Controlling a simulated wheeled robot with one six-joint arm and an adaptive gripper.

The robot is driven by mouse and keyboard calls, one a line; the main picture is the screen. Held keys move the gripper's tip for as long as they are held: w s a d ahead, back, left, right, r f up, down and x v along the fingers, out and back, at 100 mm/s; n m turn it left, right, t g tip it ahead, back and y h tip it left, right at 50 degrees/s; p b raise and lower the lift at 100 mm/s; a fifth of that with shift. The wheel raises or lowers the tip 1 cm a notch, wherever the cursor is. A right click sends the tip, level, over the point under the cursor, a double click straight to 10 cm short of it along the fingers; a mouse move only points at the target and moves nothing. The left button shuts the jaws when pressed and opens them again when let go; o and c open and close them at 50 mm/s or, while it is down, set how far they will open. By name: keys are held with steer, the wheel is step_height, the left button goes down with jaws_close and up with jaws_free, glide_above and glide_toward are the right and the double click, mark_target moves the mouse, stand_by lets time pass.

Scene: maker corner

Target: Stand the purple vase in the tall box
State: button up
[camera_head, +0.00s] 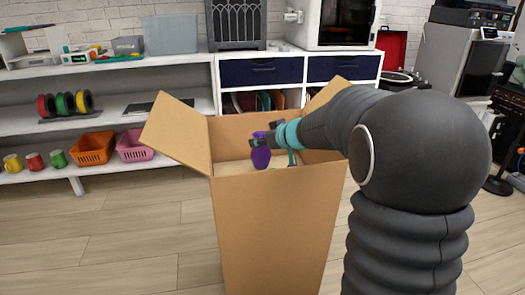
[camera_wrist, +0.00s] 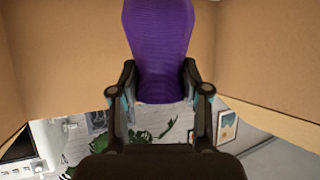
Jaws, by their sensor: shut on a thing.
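The purple vase (camera_head: 261,157) is held upright at the mouth of the tall cardboard box (camera_head: 275,230), in front of its far inner wall. My gripper (camera_head: 262,141) is shut on the vase near its upper part. In the wrist view the vase (camera_wrist: 160,45) sits between the two fingers of my gripper (camera_wrist: 160,98), with box walls (camera_wrist: 60,50) on both sides. The box's flaps are open. The near wall hides the inside of the box, and I cannot see its bottom.
A white shelf (camera_head: 110,66) with filament spools, mugs and an orange basket (camera_head: 92,147) and a pink basket (camera_head: 134,145) stands behind on the left. A drawer cabinet (camera_head: 262,72) is behind the box. Floor left of the box is clear. An open flap (camera_head: 178,132) sticks out left.

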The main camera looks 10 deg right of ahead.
steer(key=shift+f, duration=0.85)
steer(key=shift+f, duration=0.2)
steer(key=o, duration=1.3)
steer(key=shift+c, duration=0.2)
steer(key=shift+r, duration=0.25)
steer(key=p+v, duration=0.2)
steer(key=v, duration=0.5)
steer(key=shift+s, duration=0.2)
